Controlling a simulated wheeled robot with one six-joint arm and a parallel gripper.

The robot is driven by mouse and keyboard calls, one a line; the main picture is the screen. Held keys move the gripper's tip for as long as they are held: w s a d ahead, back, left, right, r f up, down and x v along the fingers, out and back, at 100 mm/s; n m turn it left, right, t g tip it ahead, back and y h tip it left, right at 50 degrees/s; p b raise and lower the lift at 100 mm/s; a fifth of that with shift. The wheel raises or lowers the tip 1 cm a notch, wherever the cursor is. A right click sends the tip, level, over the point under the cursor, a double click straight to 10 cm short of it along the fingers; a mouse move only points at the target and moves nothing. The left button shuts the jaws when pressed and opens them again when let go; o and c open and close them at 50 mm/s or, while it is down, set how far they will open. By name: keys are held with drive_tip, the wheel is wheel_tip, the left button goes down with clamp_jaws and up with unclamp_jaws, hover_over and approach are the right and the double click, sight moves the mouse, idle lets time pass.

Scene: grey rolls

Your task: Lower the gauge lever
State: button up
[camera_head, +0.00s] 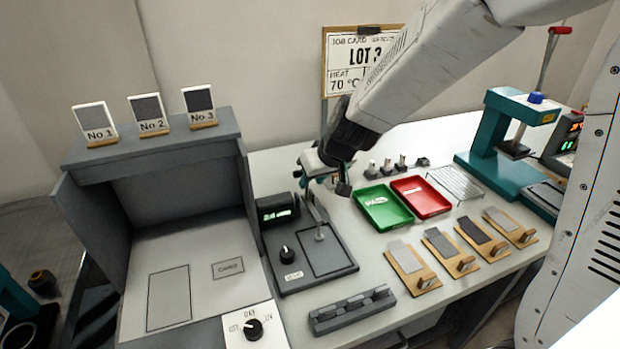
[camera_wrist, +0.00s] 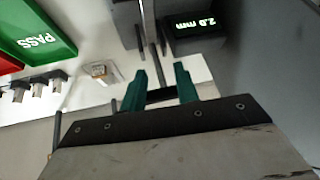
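The thickness gauge is a dark grey base (camera_head: 290,272) on the bench, with a knob, a small post and a display (camera_head: 278,209). In the wrist view the lit display (camera_wrist: 196,24) appears to read 2.0 mm. My gripper (camera_head: 322,182) is above the gauge's post, at its upper end. In the wrist view my gripper (camera_wrist: 160,72) has its two green fingers apart, with thin gauge rods (camera_wrist: 150,35) just beyond the tips. A dark bar crosses low between the fingers; I cannot tell whether it is the lever or whether anything touches it. The lever is mostly hidden by my gripper.
A green PASS tray (camera_head: 384,207) and a red tray (camera_head: 421,197) lie to the right. Several wooden boards with grey samples (camera_head: 441,242) stand in front of them. A grey booth (camera_head: 150,154) rises on the left. A teal press (camera_head: 500,150) stands at the back right.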

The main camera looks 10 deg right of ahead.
drive_tip(key=shift+s+d+r, duration=0.2)
drive_tip(key=shift+s+r, duration=0.2)
drive_tip(key=shift+s, duration=0.2)
drive_tip(key=shift+s+d+r, duration=0.25)
drive_tip(key=shift+s+r, duration=0.15)
drive_tip(key=shift+s, duration=0.2)
drive_tip(key=shift+s+d+r, duration=0.2)
drive_tip(key=shift+s+r, duration=0.2)
drive_tip(key=shift+s, duration=0.2)
drive_tip(key=v, duration=0.7)
drive_tip(key=shift+r, duration=0.35)
drive_tip(key=shift+s+d, duration=0.15)
